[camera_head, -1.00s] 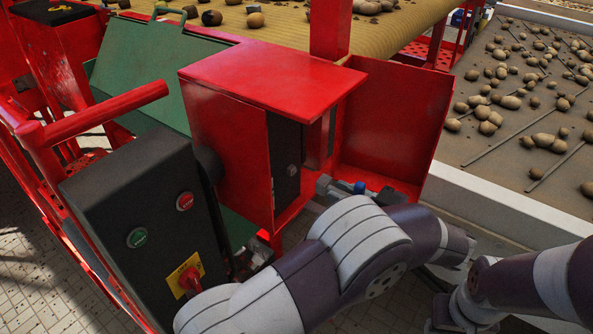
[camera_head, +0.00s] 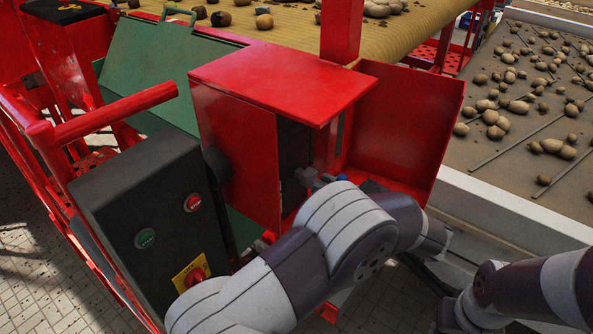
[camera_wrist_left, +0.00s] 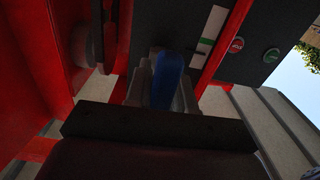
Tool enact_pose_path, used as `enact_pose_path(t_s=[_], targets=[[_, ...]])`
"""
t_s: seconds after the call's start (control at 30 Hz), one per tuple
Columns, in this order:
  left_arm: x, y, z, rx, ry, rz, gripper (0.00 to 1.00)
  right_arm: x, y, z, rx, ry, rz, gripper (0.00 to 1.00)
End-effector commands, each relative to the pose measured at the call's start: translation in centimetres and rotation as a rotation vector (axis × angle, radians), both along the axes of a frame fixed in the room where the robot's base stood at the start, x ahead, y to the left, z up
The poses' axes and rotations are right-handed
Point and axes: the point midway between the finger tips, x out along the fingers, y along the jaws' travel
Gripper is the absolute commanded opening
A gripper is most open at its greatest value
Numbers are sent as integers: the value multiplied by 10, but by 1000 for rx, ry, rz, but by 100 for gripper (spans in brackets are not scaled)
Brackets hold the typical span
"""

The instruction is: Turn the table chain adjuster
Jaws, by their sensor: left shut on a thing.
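My left gripper (camera_head: 318,180) is at the open side of the red housing (camera_head: 272,80), close to the dark panel inside it. It is shut on a blue rounded piece (camera_wrist_left: 168,82), which sits between the grey fingers in the left wrist view. A bit of blue (camera_head: 342,177) also shows beside the gripper in the head view. A small grey fitting on the dark panel (camera_head: 291,150) is now hidden by my gripper, and I cannot tell whether the two touch. My right arm shows at the lower right, but its gripper is out of view.
A black control box (camera_head: 140,215) with green and red buttons and a red rotary switch (camera_head: 194,278) stands left of my arm. A red side panel (camera_head: 410,125) closes in the right. Belts with potatoes (camera_head: 545,100) run behind and to the right.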

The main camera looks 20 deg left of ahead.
Motion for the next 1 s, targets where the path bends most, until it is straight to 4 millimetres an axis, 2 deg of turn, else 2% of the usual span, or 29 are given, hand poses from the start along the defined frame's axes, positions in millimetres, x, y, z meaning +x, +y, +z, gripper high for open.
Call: enact_pose_path(t_s=[0.53, 1.0], targets=[[0, 0, -1, -4, 1, -3, 0, 0, 0, 1, 0, 0, 0, 43], [4, 10, -1, -4, 1, -4, 0, 0, 0, 2, 0, 0, 0, 43]])
